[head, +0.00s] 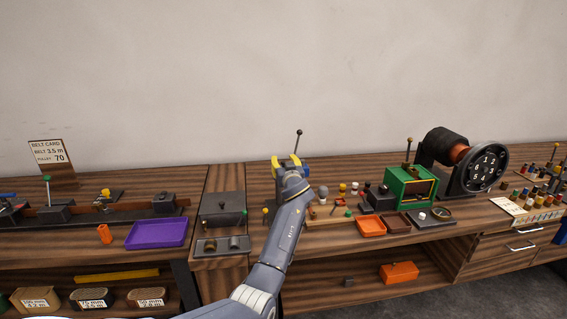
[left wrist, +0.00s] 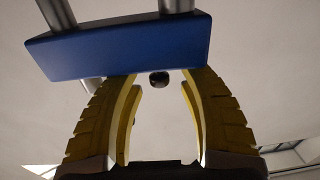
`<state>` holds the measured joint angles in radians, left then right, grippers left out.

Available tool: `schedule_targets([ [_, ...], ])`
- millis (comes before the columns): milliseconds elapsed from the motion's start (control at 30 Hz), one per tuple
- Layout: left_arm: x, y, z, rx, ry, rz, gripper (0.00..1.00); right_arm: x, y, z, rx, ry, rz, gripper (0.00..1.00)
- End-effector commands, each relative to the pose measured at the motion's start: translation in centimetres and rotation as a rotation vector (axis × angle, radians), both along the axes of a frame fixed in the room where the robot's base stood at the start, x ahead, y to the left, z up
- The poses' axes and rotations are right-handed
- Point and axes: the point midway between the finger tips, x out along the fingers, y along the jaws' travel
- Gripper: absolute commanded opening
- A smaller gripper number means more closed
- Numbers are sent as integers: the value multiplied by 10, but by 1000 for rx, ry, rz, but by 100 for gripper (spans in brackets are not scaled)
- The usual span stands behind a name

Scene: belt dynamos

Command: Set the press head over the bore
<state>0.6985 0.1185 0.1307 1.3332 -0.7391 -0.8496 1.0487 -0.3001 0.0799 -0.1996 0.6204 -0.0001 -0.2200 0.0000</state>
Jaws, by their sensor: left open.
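My left gripper (head: 287,160) is in the middle of the head view, above the bench, with its yellow fingers spread. In the left wrist view the gripper (left wrist: 160,86) is open and empty. A dark round knob (left wrist: 159,79) shows in the gap between its fingertips; I cannot tell how far beyond them. A blue block (left wrist: 120,45) on grey metal rods crosses above the fingers there and looks like a press part. In the head view a thin lever with a black ball (head: 299,132) rises behind the gripper. My arm hides most of what stands there, and I see no bore.
A dark box (head: 222,205) and a grey tray with round pieces (head: 208,247) stand left of my arm. A purple tray (head: 158,233) lies further left. To the right are an orange tray (head: 371,228), a green frame (head: 393,187) and a large black wheel (head: 487,168).

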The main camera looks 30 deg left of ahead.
Motion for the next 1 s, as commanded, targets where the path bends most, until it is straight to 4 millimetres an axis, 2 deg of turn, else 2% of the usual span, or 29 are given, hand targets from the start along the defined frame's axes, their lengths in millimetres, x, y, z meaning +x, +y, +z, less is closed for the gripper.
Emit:
schedule_targets([
  [300, 1, 1, 0, 1, 1, 0, 41, 0, 0, 0, 0, 1, 0, 44],
  [333, 1, 1, 0, 1, 1, 0, 44, 0, 0, 0, 0, 1, 0, 44],
  [700, 1, 1, 0, 1, 1, 0, 0, -1, 0, 0, 0, 1, 0, 44],
  [1000, 1, 1, 0, 1, 1, 0, 0, -1, 0, 0, 0, 1, 0, 44],
])
